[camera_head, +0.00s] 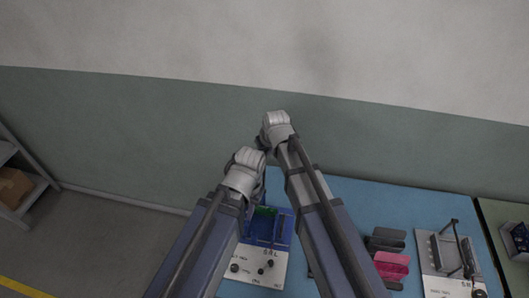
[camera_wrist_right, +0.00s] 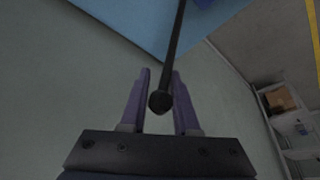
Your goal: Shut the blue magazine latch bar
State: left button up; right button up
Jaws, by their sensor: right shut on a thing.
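The blue magazine (camera_head: 284,228) sits on a pale labelled board at the front of the blue table, partly hidden by my arms in the head view. Its latch bar (camera_wrist_right: 174,48) shows in the right wrist view as a thin dark rod with a round black knob at the near end. My right gripper (camera_wrist_right: 160,78) is shut on the rod near the knob, with a purple finger on each side. In the head view the right fingers are hidden behind the wrist. My left wrist is above the magazine's left side; its fingers are hidden.
Pink (camera_head: 391,265) and dark blocks (camera_head: 385,240) lie on the blue table (camera_head: 375,201) right of my arms. A grey magazine (camera_head: 440,255) with a raised dark bar stands further right. A shelf with a cardboard box (camera_head: 12,187) is at far left.

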grip_shut()
jog(key=shift+s, duration=0.1)
dwell(0.8)
